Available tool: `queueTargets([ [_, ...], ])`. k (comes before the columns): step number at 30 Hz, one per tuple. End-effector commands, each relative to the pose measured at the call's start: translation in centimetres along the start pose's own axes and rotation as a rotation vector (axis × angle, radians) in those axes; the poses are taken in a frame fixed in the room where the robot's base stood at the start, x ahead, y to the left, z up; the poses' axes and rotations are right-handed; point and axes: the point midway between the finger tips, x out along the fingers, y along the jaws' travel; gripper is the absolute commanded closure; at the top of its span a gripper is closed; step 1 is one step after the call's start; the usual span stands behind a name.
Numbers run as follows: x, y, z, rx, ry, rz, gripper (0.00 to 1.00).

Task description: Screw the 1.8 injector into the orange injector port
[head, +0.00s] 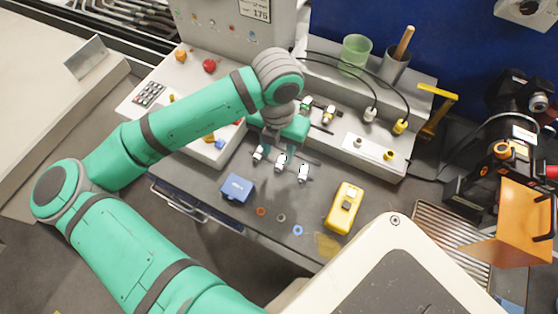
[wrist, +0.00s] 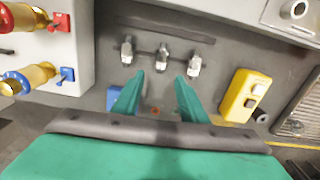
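Three small white-and-metal fittings, which look like injectors, stand in a row on a dark rail: left (wrist: 127,50), middle (wrist: 162,57) and right (wrist: 194,64) in the wrist view. The head view shows the left (head: 258,153), middle (head: 281,163) and right (head: 303,173) ones too. Their markings are too small to read, so I cannot tell which is the 1.8 injector. My gripper (wrist: 158,84) is open and empty, its fingers spread just short of the row, around the middle fitting's line. I cannot make out the orange injector port for certain; my arm hides part of the white panel.
A blue box (head: 237,188), a yellow device (head: 344,207), and orange (head: 261,211), grey (head: 281,217) and blue (head: 298,230) rings lie on the grey bench. Behind are cables, a green cup (head: 355,54) and a raised ledge.

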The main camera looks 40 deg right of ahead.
Motion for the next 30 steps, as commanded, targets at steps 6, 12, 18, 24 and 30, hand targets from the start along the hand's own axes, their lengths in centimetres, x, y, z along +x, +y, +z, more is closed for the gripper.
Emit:
queueTargets([
  [6,2.3,0.0,0.0,-0.002,-0.001,0.0,0.61],
  [12,3.8,0.1,0.0,-0.004,0.0,-0.001,0.61],
  [18,6.6,0.1,0.0,-0.007,-0.001,-0.001,0.61],
  [24,7.7,0.1,0.0,-0.006,-0.002,-0.001,0.61],
  [30,7.7,0.1,0.0,-0.006,-0.003,0.0,0.66],
])
